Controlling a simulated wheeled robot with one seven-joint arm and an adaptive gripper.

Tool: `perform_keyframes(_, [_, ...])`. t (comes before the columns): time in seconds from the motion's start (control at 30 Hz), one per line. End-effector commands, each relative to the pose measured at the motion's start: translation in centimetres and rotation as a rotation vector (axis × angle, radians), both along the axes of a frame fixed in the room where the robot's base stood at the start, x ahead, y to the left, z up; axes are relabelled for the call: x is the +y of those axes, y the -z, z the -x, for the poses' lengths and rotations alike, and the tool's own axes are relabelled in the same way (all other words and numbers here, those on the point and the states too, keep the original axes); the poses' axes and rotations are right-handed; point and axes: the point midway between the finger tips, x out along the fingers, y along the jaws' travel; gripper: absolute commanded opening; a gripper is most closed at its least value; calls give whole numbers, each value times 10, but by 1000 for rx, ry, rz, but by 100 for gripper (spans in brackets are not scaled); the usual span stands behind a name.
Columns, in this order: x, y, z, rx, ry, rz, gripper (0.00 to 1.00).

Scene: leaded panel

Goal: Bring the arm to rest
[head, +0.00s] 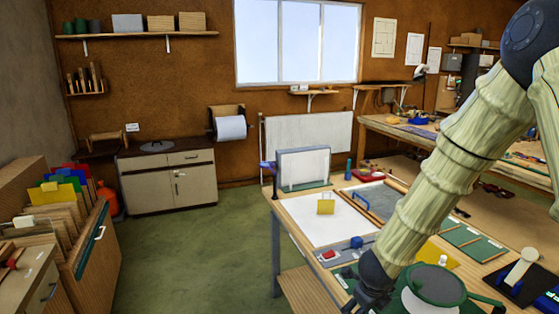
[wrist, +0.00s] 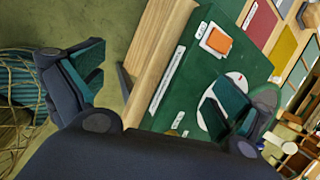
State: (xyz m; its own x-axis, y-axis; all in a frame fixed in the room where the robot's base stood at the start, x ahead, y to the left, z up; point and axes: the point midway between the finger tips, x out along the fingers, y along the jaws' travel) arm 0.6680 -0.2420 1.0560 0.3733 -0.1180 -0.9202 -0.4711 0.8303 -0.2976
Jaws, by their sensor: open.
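My arm (head: 460,135) reaches down from the upper right in the head view, in a pale ribbed sleeve. My gripper (head: 366,292) is at the bottom of that view, by the front edge of the workbench. In the wrist view my gripper (wrist: 165,92) has its two fingers spread wide apart, with nothing between them. The table's wooden edge (wrist: 165,50) and a green mat (wrist: 212,75) show past the fingers. The right finger overlaps a white round patch on the mat in that view. The head view does not show the fingertips clearly.
The workbench (head: 290,215) carries a white sheet (head: 312,228), a yellow piece (head: 326,204), a framed clear panel (head: 303,168) and a green round item (head: 432,288). A rack of coloured sheets (head: 65,185) stands at left. Green floor (head: 205,245) lies open between them.

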Motion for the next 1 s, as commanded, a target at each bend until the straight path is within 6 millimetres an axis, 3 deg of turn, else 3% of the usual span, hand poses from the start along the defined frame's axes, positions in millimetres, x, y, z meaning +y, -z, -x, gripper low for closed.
perform_keyframes(0.03, [-1,28,13,37,-79,46,100])
perform_keyframes(0.1, [-6,59,29,83,-214,114,100])
perform_keyframes(0.4, [-18,175,109,270,-829,345,100])
perform_keyframes(0.57, [-16,227,155,345,-1164,421,100])
perform_keyframes(0.8, [-8,298,234,406,-1701,476,100])
perform_keyframes(1.0, [7,343,303,382,-2137,470,100])
